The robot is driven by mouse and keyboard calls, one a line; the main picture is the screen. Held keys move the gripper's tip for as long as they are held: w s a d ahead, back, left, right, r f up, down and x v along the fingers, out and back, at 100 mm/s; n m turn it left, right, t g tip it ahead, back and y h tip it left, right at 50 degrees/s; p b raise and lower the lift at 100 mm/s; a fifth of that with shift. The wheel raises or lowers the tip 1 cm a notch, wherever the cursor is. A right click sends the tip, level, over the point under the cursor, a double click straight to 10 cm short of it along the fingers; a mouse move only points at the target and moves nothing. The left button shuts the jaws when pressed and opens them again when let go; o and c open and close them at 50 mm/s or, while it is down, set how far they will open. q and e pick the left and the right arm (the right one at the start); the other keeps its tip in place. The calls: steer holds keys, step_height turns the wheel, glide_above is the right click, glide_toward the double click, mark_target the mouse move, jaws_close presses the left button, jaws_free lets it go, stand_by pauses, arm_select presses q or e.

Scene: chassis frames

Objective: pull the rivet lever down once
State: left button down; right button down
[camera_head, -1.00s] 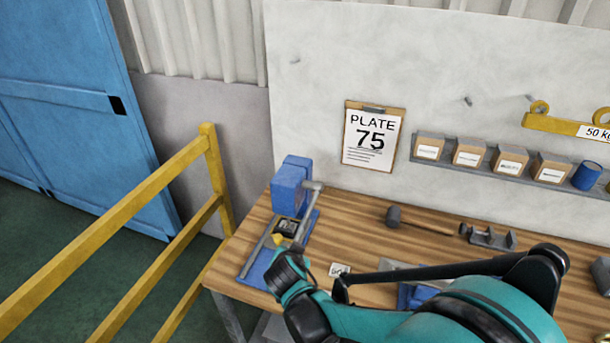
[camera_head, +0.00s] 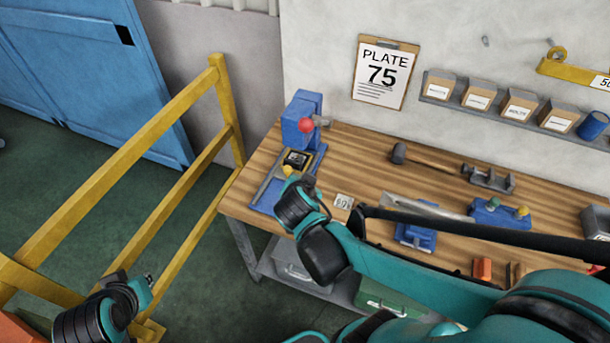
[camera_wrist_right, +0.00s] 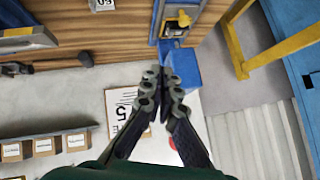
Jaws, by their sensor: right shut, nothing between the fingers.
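The blue rivet press (camera_head: 300,112) stands at the left end of the bench, and a dark plate (camera_head: 297,158) lies on its base. The red knob (camera_head: 305,125) of its lever shows beside the press head; the lever appears raised. In the right wrist view the knob (camera_wrist_right: 173,143) is partly hidden behind my fingers. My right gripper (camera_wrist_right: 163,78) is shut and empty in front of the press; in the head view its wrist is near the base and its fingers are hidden. My left gripper (camera_head: 148,281) is low at the left, away from the bench; its finger opening is unclear.
A yellow railing (camera_head: 130,160) stands left of the bench (camera_head: 350,150). A hammer (camera_head: 425,158), a fixture (camera_head: 488,180) and blue tools lie to the right. A PLATE 75 clipboard (camera_head: 384,72) and a shelf of small boxes (camera_head: 478,97) are on the wall.

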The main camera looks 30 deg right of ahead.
steer(key=v, duration=0.3)
steer(key=shift+s+a+r+p, duration=0.15)
steer(key=shift+s+p, duration=0.1)
steer(key=shift+p, duration=0.15)
steer(key=shift+w, duration=0.1)
stand_by(0.7)
steer(key=s+a+f+n+y+b, duration=0.2)
steer(key=s+f+n+b, duration=0.1)
steer(key=f+n+b, duration=0.2)
steer(key=s+a+f+n+g+y+b, duration=0.1)
steer(key=s+a+f+n+y+b, duration=0.2)
steer(key=f+n+b, duration=0.3)
step_height(320, 180, down, 2)
steer(key=s+b, duration=0.1)
steer(key=b, duration=0.3)
steer(key=shift+s+f, duration=0.15)
steer(key=shift+s, duration=0.1)
